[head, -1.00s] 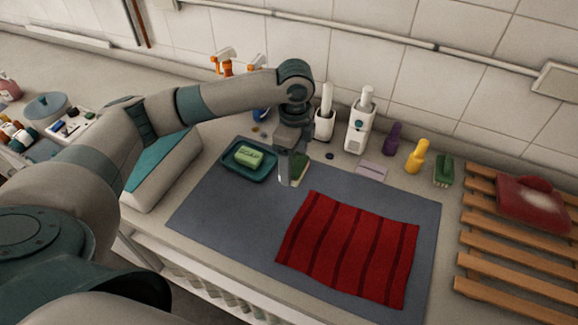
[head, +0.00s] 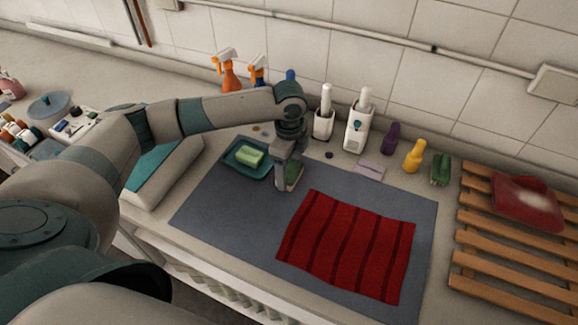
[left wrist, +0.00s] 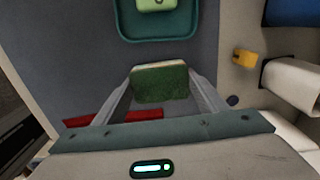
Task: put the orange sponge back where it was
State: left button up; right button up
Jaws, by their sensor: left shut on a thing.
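My left gripper (head: 286,184) is shut on a sponge (head: 295,176) above the grey-blue mat (head: 225,205). In the left wrist view the held sponge (left wrist: 160,84) shows a dark green face and a pale cream edge between the two fingers (left wrist: 162,95). No orange shows on it. A small orange-yellow block (left wrist: 244,57) lies on the counter at the mat's wall side in the left wrist view; my gripper seems to hide it in the head view. My right gripper is not in view.
A teal dish (head: 236,168) with a green soap bar (head: 250,156) is just left of the gripper. A striped red cloth (head: 345,245) lies on the mat. White holders (head: 357,130), a purple bottle (head: 390,138) and a yellow bottle (head: 414,156) line the wall. A wooden rack (head: 500,250) is at right.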

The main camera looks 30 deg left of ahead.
aim_at(289, 170)
pick_arm(q)
jog(key=shift+f, duration=0.1)
jog(key=shift+f, duration=0.1)
jog(key=o, duration=1)
jog(key=shift+o, duration=0.2)
jog(key=shift+r+b, duration=0.35)
jog(key=shift+r, duration=0.35)
notch_tip(289, 170, up, 11)
jog(key=b, duration=0.3)
